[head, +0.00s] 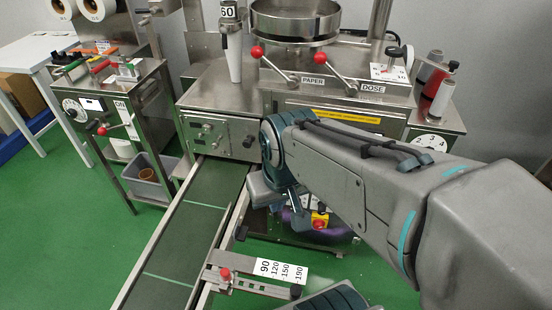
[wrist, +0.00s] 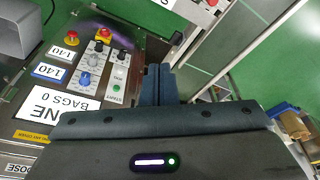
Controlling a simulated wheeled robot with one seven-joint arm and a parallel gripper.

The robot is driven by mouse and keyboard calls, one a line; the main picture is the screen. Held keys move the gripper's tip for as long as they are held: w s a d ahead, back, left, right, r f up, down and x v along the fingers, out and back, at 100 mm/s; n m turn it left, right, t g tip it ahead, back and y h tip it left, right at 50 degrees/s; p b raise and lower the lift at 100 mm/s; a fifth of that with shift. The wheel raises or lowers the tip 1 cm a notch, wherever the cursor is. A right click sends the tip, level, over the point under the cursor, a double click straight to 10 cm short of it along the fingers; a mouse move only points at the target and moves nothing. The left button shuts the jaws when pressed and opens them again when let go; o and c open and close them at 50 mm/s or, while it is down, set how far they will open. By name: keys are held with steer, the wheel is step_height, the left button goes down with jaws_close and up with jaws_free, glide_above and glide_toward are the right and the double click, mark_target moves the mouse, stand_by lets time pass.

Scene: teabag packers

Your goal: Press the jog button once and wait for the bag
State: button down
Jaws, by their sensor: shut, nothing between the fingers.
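In the wrist view a steel control panel (wrist: 66,68) fills the left side. I cannot pick out a jog label at this size. My gripper (wrist: 158,68) is shut and empty, its fingers just right of the panel's controls. I cannot tell whether they touch it. In the head view my arm hides most of this panel. The belt (head: 180,235) shows pale cross lines and no bag on its visible part.
A scale plate (head: 275,270) marked 90 to 190 sits across the belt's right rail. Levers (head: 274,66) labelled PAPER and DOSE stand on the machine top. A second steel bench (head: 110,90) and a grey bin (head: 152,178) are at left. Green floor is open at lower left.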

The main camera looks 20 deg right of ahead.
steer(key=w+a+f+m+t+y+b, duration=0.1)
steer(key=w+a+f+m+y+b, duration=0.15)
steer(key=f+b, duration=0.4)
steer(key=w+a+f+m+t+y+b, duration=0.1)
steer(key=w+f+m+y+b, duration=0.3)
steer(key=f, duration=0.3)
steer(key=w+a+f+m+t+y+b, duration=0.1)
steer(key=w+a+f+y+b, duration=0.15)
steer(key=f+b, duration=0.4)
steer(key=w+d+f+m+t+h+b, duration=0.3)
steer(key=w+d+f+m+b, duration=0.2)
steer(key=d+f, duration=0.4)
steer(key=w+d+f+m+t+h+b, duration=0.4)
steer(key=w+d+f+m+b, duration=0.1)
steer(key=d+f+m+b, duration=0.3)
steer(key=shift+w+d+f+h, duration=0.3)
steer(key=shift+d+f, duration=0.35)
steer(key=shift+d, duration=0.5)
steer(key=w+d+p, duration=0.2)
steer(key=w+d, duration=0.3)
steer(key=w, duration=0.2)
steer(key=shift+w, duration=0.15)
